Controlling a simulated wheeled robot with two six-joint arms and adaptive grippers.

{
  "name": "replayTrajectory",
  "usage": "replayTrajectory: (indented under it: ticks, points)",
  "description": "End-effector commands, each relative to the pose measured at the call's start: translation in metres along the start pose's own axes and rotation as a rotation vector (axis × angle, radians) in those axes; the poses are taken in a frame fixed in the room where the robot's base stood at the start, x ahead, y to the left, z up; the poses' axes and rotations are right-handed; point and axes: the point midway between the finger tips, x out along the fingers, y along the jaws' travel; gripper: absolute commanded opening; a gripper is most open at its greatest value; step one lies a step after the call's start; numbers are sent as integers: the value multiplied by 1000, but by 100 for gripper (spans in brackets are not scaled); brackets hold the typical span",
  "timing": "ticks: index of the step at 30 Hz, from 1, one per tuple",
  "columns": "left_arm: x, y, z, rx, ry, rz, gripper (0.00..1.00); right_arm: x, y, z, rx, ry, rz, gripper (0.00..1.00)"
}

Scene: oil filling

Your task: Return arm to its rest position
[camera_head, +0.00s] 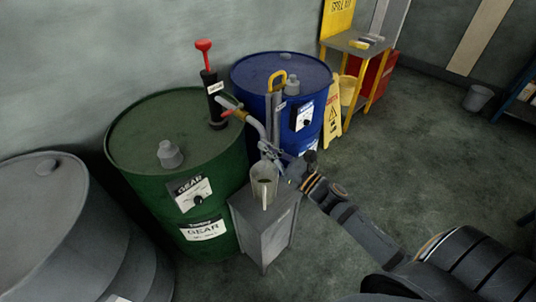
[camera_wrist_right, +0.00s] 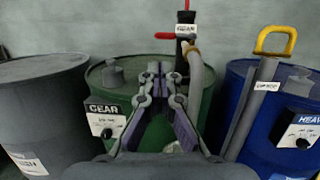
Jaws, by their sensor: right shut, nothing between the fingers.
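My right arm (camera_head: 350,215) reaches in from the lower right in the head view. Its gripper (camera_head: 268,150) is just above and behind a pale measuring jug (camera_head: 264,181). In the right wrist view the fingers of this gripper (camera_wrist_right: 160,72) come together at the tips, with nothing between them. The jug stands upright on a grey cabinet (camera_head: 268,225) and has dark content inside. I cannot tell from these views whether the fingers touch the jug. My left gripper is in neither view.
A green gear drum (camera_head: 140,150) with a red-handled pump (camera_head: 208,85) stands behind the cabinet. A blue drum (camera_head: 255,75) with a yellow-handled pump (camera_head: 276,95) is right of it. A grey drum (camera_head: 40,220) is left. A yellow caution sign (camera_head: 332,115) stands behind.

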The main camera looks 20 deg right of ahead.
Motion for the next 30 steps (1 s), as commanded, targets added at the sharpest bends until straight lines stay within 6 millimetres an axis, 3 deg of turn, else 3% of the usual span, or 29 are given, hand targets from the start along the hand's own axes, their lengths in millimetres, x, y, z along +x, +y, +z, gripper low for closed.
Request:
replayTrajectory:
  ticks: [8,11,14,17,20,25,30]
  points:
    - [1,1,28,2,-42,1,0,-2,0,0,0,2,0,0]
    - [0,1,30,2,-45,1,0,-2,0,0,1,3,-1,0]
    - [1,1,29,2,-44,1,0,-5,-8,-13,54,25,-27,0]
    - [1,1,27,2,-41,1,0,-16,-34,-58,247,91,-124,0]
    - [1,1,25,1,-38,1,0,-45,-68,-131,561,173,-298,0]
    - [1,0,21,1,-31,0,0,-123,-98,-259,1117,236,-671,0]
    - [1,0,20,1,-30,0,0,-226,-84,-371,1607,182,-1108,0]
